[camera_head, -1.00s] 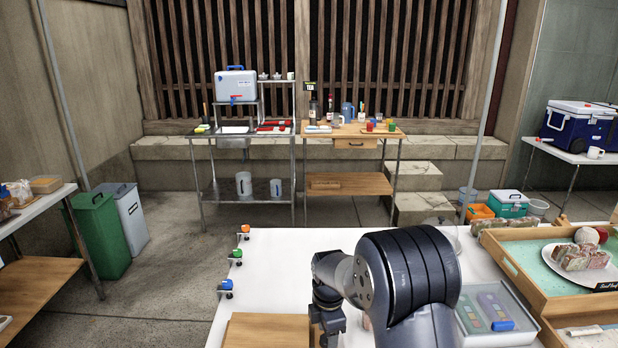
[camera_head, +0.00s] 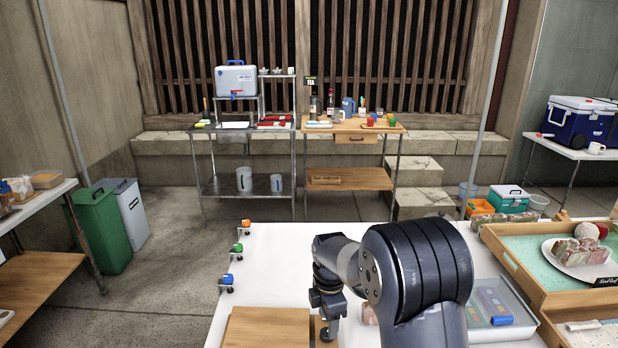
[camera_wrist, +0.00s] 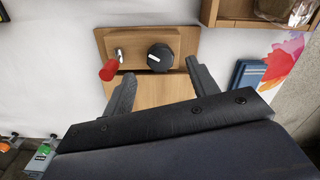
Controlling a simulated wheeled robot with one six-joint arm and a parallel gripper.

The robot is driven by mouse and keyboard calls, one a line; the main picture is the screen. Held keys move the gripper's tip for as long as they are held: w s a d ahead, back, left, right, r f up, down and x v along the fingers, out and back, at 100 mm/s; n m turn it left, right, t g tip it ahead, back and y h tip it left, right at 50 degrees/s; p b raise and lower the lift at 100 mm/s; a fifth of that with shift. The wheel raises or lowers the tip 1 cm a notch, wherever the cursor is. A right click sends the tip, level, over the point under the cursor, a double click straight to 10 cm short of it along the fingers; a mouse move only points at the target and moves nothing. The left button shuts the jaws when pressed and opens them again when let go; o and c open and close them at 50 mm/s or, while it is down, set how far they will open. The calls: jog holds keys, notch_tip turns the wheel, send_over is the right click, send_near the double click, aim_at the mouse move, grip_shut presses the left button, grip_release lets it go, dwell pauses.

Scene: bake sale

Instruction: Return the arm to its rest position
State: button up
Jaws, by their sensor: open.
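My gripper (camera_wrist: 150,92) shows in the wrist view with its two dark fingers spread wide and nothing between them. It hangs over a wooden board (camera_wrist: 180,90) that carries a black knob (camera_wrist: 160,57) and a red cylindrical handle (camera_wrist: 109,69) on a metal stem. In the head view my folded arm (camera_head: 400,270) rises over the white table (camera_head: 285,240). The wooden board also shows there (camera_head: 265,328), left of the arm. The fingertips are hidden in the head view.
Orange (camera_head: 246,226), green (camera_head: 238,248) and blue (camera_head: 228,280) clamp-like pieces line the table's left edge. A lidded clear box (camera_head: 500,310) and a wooden tray (camera_head: 520,262) with a plate of cake stand at the right. Open floor lies left of the table.

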aim_at(327, 332)
notch_tip(327, 332, up, 7)
notch_tip(327, 332, down, 11)
jog(key=shift+r, duration=0.1)
jog(key=shift+f, duration=0.2)
jog(key=m, duration=0.6)
jog(key=m+p, duration=0.1)
jog(key=m, duration=0.5)
jog(key=m+p, duration=0.1)
jog(key=m, duration=0.5)
jog(key=shift+r+p, duration=0.1)
jog(key=shift+p, duration=0.3)
jog(key=shift+m+p, duration=0.95)
jog(key=shift+m, duration=2.15)
jog(key=shift+d, duration=0.1)
